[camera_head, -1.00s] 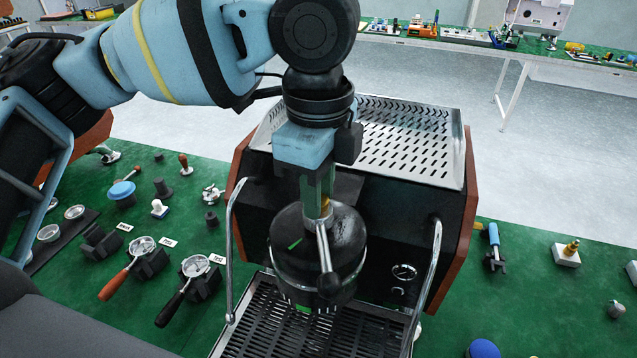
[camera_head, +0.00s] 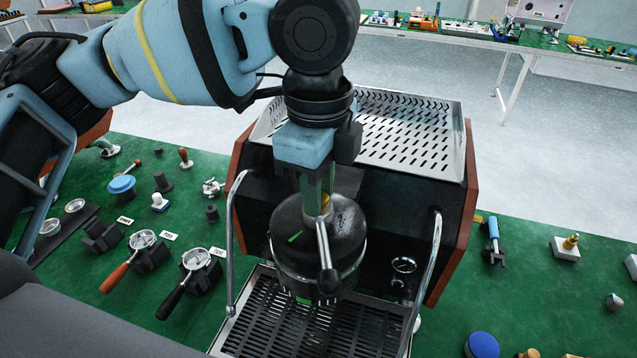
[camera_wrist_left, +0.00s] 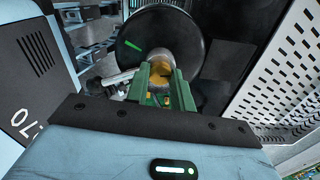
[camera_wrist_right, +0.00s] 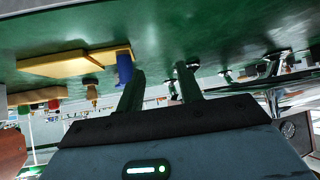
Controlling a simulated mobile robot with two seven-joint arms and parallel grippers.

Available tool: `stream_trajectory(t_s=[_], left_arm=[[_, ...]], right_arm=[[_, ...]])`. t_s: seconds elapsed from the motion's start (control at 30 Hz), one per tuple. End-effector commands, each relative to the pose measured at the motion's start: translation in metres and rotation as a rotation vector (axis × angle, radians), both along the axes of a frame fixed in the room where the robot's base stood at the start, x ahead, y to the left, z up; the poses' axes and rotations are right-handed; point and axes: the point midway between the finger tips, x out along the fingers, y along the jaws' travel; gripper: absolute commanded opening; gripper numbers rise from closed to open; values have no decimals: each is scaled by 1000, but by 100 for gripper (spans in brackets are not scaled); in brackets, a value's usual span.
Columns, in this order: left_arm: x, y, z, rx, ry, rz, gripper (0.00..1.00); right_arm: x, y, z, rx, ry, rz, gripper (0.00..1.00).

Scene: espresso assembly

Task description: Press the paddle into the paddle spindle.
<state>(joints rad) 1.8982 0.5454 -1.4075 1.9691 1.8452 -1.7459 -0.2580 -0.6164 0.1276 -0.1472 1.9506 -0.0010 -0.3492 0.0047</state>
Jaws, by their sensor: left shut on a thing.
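The paddle (camera_head: 323,246) is a metal lever with a black knob, and it slants down the front of the round black group head (camera_head: 285,240). It also shows in the left wrist view (camera_wrist_left: 118,78). My left gripper (camera_head: 321,205) points down at the top of the group head and is shut on the paddle's upper end, with brass showing at the fingertips. The paddle spindle is hidden under the fingers, so I cannot tell how deep the paddle sits. My right gripper (camera_wrist_right: 160,88) shows only in its own wrist view, with its fingers apart and nothing between them.
The espresso machine (camera_head: 455,215) has steam pipes (camera_head: 231,245) on both sides and a slotted drip tray (camera_head: 290,325) below. Portafilters (camera_head: 197,262) rest on stands at left. A blue disc (camera_head: 482,344) lies at front right. A yellow plate (camera_wrist_right: 75,62) is near my right gripper.

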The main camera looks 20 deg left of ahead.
Motion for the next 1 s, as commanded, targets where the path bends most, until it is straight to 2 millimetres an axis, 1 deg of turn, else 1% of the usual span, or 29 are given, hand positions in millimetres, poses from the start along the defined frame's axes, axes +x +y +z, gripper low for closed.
stream_trajectory(t_s=[0.43,0.47,0.63,0.9,1.0], left_arm=[[0,0,0,0,-1,0,0],[0,0,0,0,-1,0,26],[0,0,0,0,-1,0,48],[0,0,0,0,0,0,49],[0,0,3,1,0,0,49]], right_arm=[[0,0,0,0,0,0,36],[0,0,0,0,0,0,36],[0,0,0,0,0,0,36],[0,0,0,0,0,0,36],[0,0,0,0,0,0,36]])
